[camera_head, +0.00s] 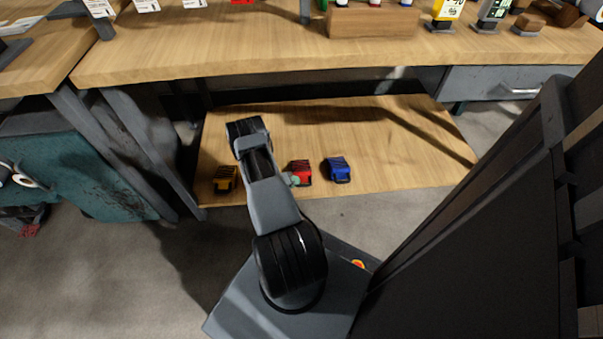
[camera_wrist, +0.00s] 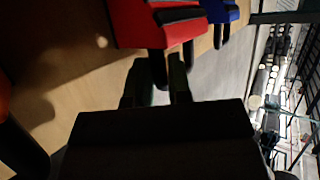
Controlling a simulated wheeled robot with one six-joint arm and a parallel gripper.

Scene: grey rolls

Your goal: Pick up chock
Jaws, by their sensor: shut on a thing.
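In the wrist view the red chock (camera_wrist: 150,25) is straight ahead, partly cut off by the top edge. My gripper (camera_wrist: 158,82) is at its near side, its two fingers shut on a dark part of it. The blue chock (camera_wrist: 220,12) is just beyond to the right. An orange-yellow edge shows at the far left. In the head view my arm hides most of the gripper.
The low shelf (camera_head: 400,150) lies under a workbench (camera_head: 250,55), whose top overhangs it. A table leg (camera_head: 135,140) and a teal cabinet (camera_head: 75,175) stand at the left. The shelf is bare to the right of the blue chock.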

